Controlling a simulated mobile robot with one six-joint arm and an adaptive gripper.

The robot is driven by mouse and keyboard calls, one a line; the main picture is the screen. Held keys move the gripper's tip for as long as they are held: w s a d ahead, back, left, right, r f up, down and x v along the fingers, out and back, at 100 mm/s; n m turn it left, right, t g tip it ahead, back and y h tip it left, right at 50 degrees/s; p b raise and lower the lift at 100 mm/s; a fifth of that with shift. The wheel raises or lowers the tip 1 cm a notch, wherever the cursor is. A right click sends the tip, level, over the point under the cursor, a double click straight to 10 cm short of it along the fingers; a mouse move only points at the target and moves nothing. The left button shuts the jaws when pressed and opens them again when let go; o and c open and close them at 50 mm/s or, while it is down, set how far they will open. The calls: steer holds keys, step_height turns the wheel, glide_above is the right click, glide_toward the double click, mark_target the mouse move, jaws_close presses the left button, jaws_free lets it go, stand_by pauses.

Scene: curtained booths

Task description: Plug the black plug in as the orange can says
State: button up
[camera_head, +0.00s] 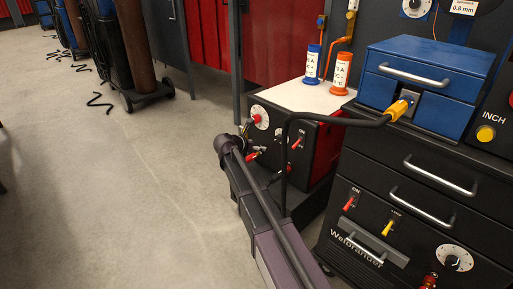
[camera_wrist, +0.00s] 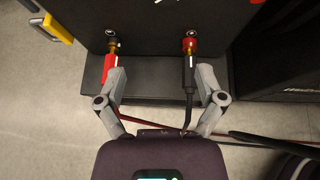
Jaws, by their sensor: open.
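In the wrist view the black plug (camera_wrist: 189,73) points up at a red-ringed socket (camera_wrist: 189,44) on the dark machine front, brass showing between them; I cannot tell how deep it sits. A red plug (camera_wrist: 109,68) stands at the left socket (camera_wrist: 112,45) the same way.
A blue can (camera_head: 313,65) stands beside the orange one. The black welding machine (camera_head: 318,150) has red switches and a dial. Open concrete floor (camera_head: 150,180) lies left.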

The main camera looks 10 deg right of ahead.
steer(key=w+r+p, duration=0.4)
steer(key=r+p, duration=0.7)
steer(key=shift+w+r+n+t, duration=0.25)
steer(key=shift+r+n+t, duration=0.05)
stand_by(0.9)
steer(key=s+d+f+m+g+y, duration=0.25)
steer(key=s+m, duration=0.35)
steer(key=s, duration=0.3)
steer(key=s+d+f+m+g+y, duration=0.1)
steer(key=s+d+f+m+g, duration=0.1)
steer(key=s+d+f+m, duration=0.4)
steer(key=s+a+f+m+g+y, duration=0.1)
steer(key=s+a+m+g+y, duration=0.15)
steer(key=s+m, duration=0.65)
steer(key=s+a+m+g+y, duration=0.1)
steer(key=s+m+y, duration=0.35)
steer(key=s, duration=0.85)
step_height(320, 180, up, 24)
steer(key=m+h+p, duration=0.1)
steer(key=p, duration=2.3)
steer(key=shift+r+p, duration=0.2)
steer(key=shift+p, duration=0.1)
steer(key=shift+a, duration=0.1)
